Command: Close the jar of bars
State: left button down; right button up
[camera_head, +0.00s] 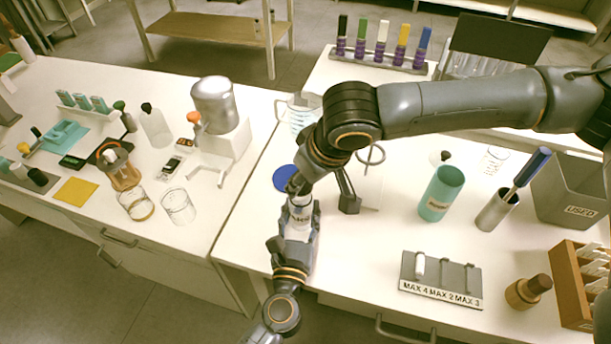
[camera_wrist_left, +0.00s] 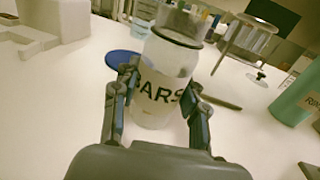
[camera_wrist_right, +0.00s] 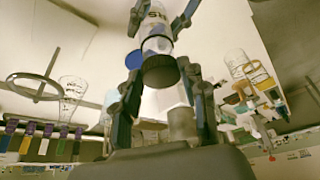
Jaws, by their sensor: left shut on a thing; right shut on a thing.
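The white jar (camera_head: 301,214), labelled BARS, stands upright at the table's front left edge; it also fills the middle of the left wrist view (camera_wrist_left: 158,90). My left gripper (camera_head: 300,224) is shut around the jar's body from the front. My right gripper (camera_head: 297,187) reaches down from above at the jar's top. In the right wrist view its fingers (camera_wrist_right: 162,84) are shut on the dark round lid (camera_wrist_right: 160,72), which is in line with the jar. I cannot tell whether the lid is fully seated. My right wrist partly hides the jar's top in the head view.
A flat blue disc (camera_head: 284,178) lies beside the jar. A ring stand (camera_head: 350,200), a teal container (camera_head: 441,193) and a grey slotted holder (camera_head: 440,276) stand to the right. A second table with a white device (camera_head: 219,140) is on the left. Table between teal container and holder is clear.

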aim_at(307, 187)
jog(key=shift+f, duration=0.1)
jog(key=shift+f, duration=0.8)
jog(key=shift+f, duration=0.55)
dwell(0.4)
